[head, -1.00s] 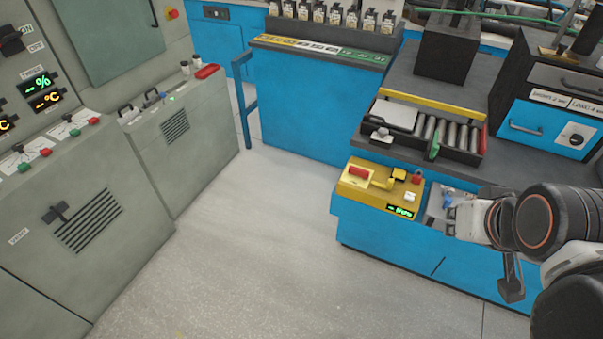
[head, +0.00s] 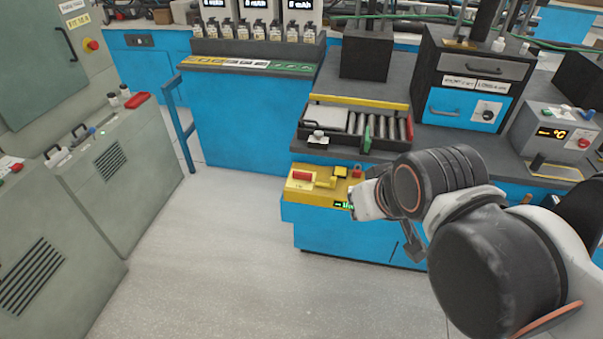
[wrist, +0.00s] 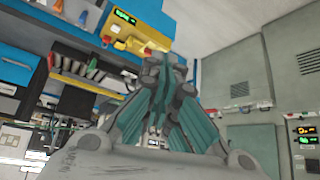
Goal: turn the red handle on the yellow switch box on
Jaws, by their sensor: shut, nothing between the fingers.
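The yellow switch box (head: 325,196) sits on the front corner of a blue bench in the head view. Its red handle (head: 302,176) lies at the box's left end, and a small green display (head: 342,205) is on its front right. The box (wrist: 150,22) also shows at the top of the wrist view, beyond my fingers. In the head view my arm hides most of the gripper, just right of the box.
Behind the box stands a tray with rollers (head: 385,128) on the dark bench top. A drawer unit (head: 465,90) and a grey device (head: 553,140) are to the right. Grey cabinets (head: 115,160) line the left. The floor (head: 220,260) between is clear.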

